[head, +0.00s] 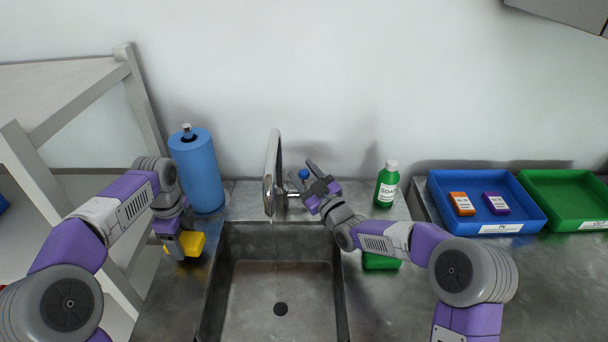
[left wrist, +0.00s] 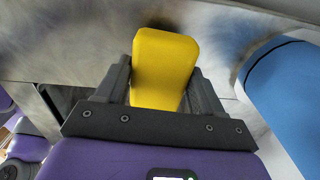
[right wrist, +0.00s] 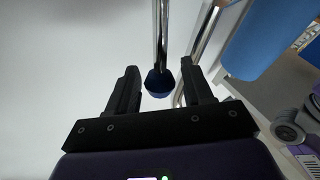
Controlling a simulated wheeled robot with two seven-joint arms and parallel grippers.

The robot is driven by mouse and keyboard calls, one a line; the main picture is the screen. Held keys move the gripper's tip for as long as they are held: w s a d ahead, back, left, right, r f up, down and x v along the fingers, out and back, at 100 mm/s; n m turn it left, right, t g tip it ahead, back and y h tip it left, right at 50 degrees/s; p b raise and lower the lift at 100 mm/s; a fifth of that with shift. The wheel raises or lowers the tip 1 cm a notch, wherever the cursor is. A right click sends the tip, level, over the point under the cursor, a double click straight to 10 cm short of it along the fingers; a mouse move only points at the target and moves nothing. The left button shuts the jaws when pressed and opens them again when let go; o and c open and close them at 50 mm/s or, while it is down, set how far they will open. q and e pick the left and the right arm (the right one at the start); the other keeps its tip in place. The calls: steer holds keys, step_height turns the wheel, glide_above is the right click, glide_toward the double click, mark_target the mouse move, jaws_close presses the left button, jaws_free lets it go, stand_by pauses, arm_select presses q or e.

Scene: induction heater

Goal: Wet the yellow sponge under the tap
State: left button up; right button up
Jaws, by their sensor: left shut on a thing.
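The yellow sponge (head: 192,243) is at the left of the sink, held by my left gripper (head: 182,240). In the left wrist view the sponge (left wrist: 165,68) sits between the two fingers, which are shut on it. The tap (head: 271,175) rises behind the sink (head: 281,270), with a blue-knobbed lever (head: 303,174) on its right side. My right gripper (head: 315,178) is beside the lever. In the right wrist view its fingers are apart, with the blue knob (right wrist: 159,84) between them, not visibly gripped. No water stream is clearly visible.
A blue paper roll (head: 197,172) stands behind my left gripper. A green soap bottle (head: 387,184) stands right of the tap, and a green object (head: 381,261) lies below my right arm. Blue (head: 532,211) and green (head: 566,217) trays are at the right. A white shelf (head: 130,85) is at the left.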

steer(key=shift+o, duration=0.2)
steer(key=shift+r, duration=0.15)
arm_select(q)
step_height(320, 180, up, 2)
steer(key=shift+r+p, duration=0.25)
steer(key=shift+p, duration=1)
arm_select(e)
step_height(320, 180, up, 10)
steer(key=shift+f, duration=0.1)
arm_select(q)
steer(key=shift+r, duration=0.1)
